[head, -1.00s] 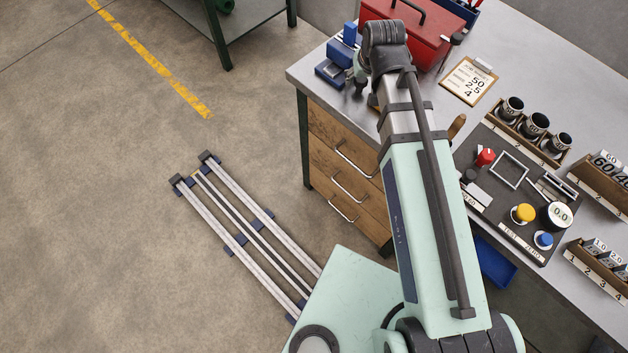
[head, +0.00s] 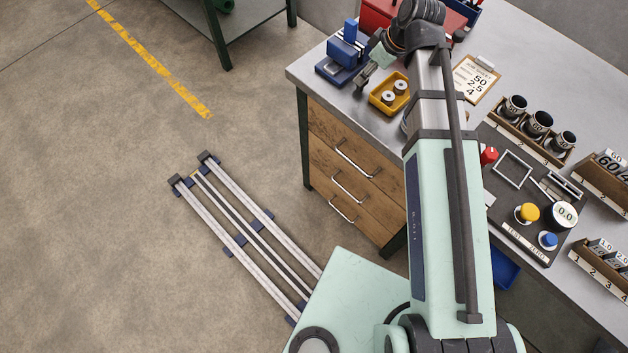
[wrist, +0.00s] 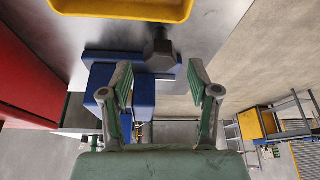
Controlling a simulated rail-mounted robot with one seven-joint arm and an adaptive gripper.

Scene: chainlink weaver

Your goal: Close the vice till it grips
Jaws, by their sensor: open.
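The blue vice (head: 341,52) stands near the left back corner of the bench. In the wrist view its blue blocks (wrist: 145,96) lie beyond and partly behind my left finger. Its dark handle knob (wrist: 160,52) sticks out toward the yellow tray; the knob also shows in the head view (head: 363,84). My gripper (wrist: 160,82) is open and empty, its two fingers spread with the knob seen above and between the tips, apart from them. In the head view my wrist is at the right of the vice and the fingertips are hard to make out. The gap between the vice jaws is unclear.
A yellow tray (head: 376,101) with two silver ringed parts sits right of the vice. A red toolbox (head: 374,14) stands behind my arm. A clipboard (head: 470,82), cup racks and a dark mat fill the right. The bench's left corner is bare.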

